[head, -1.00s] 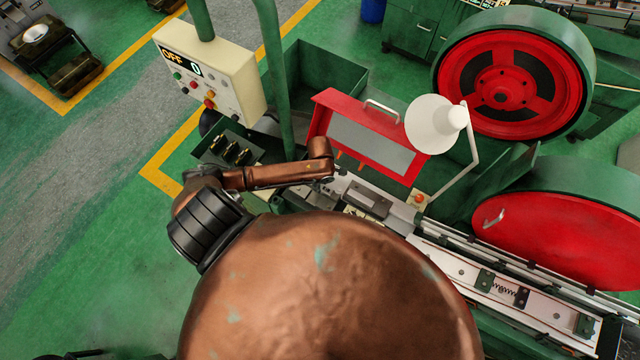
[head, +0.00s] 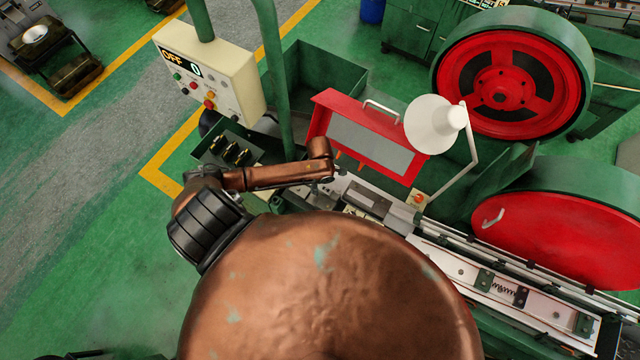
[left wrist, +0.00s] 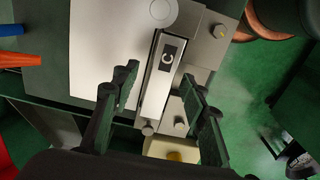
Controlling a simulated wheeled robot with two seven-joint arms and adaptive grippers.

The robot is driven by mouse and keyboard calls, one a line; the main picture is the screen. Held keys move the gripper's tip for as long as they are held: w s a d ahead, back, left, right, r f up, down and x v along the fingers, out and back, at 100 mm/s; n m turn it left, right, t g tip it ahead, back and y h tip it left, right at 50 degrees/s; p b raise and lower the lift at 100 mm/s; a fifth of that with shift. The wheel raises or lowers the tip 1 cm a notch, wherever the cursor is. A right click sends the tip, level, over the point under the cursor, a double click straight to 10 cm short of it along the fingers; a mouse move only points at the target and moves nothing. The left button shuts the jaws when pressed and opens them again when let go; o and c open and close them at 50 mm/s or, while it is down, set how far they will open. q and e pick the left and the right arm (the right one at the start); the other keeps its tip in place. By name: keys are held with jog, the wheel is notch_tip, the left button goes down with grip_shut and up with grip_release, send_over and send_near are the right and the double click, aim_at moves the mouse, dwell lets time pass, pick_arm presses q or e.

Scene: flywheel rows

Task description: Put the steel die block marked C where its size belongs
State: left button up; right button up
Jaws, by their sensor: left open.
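The steel die block marked C (left wrist: 158,88) is a long, narrow, pale bar with a dark label bearing a white C, in the left wrist view. It lies in the machine bed beside a broad pale plate (left wrist: 105,45). My left gripper (left wrist: 160,74) is open, with one dark finger on each side of the block as seen from the wrist. I cannot tell how far the fingertips are above it. In the head view my left arm reaches over the machine bed (head: 455,268); its fingers are hard to make out there. My right gripper is not in view.
A dark tray (head: 207,158) with several dark pieces stands left of the bed. A control box (head: 225,90) reads OFF and 0. A raised red guard (head: 322,115), a white lamp (head: 432,125) and red flywheels (head: 500,95) stand close around the bed.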

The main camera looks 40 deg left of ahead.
pick_arm(q)
jog(key=shift+s+f, duration=0.1)
jog(key=shift+r, duration=3.6)
